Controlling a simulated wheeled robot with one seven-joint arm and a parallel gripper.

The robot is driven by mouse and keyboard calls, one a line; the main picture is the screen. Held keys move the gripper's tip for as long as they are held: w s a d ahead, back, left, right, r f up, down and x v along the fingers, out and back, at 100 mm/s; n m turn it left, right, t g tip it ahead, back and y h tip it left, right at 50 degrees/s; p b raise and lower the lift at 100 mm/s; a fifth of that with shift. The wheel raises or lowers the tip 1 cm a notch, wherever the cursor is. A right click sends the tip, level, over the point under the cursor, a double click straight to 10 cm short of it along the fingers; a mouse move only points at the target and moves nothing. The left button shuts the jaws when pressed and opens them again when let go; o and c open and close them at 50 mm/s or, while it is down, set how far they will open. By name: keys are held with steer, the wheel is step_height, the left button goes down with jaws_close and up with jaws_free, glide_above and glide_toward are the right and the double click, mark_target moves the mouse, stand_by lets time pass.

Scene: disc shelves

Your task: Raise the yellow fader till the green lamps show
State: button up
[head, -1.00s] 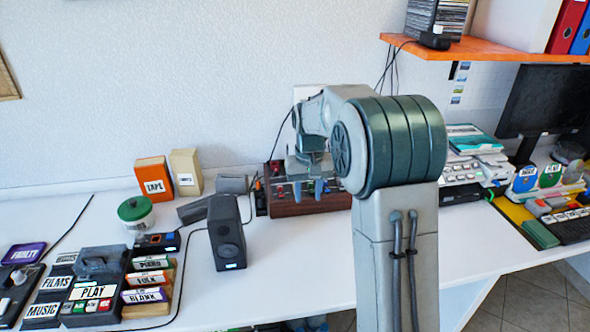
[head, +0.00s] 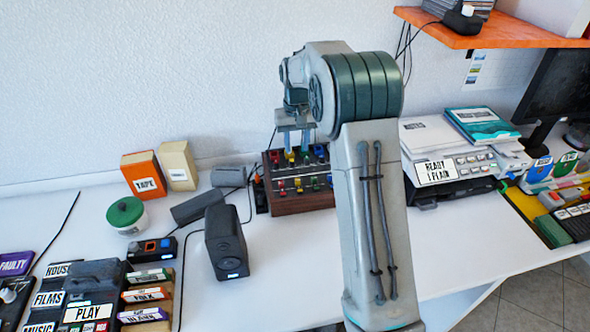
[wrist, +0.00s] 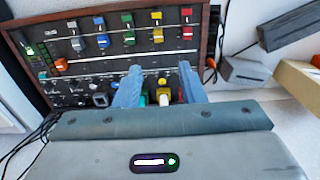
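The mixer (head: 304,203) is a wooden-sided box with two rows of coloured fader caps, against the wall. My gripper (head: 297,150) is over its back row, pointing down. In the wrist view my gripper (wrist: 160,82) has its two blue-grey fingers apart. A small yellow cap (wrist: 163,82) and a white cap (wrist: 164,98) show between them; I cannot tell that either is touched. Another yellow cap (wrist: 157,15) is in the far row of the wrist view. A small green light (wrist: 30,51) glows at the panel's left edge.
A black speaker (head: 225,243) stands on the white desk left of the mixer. A printer (head: 447,172) is at right. An orange shelf (head: 520,35) hangs above.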

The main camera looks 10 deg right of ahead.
mark_target(298, 180)
step_height(298, 180, down, 13)
steer(key=shift+s+d+f+p, duration=0.1)
steer(key=shift+s+d+p, duration=0.05)
steer(key=shift+p, duration=0.3)
jaws_close()
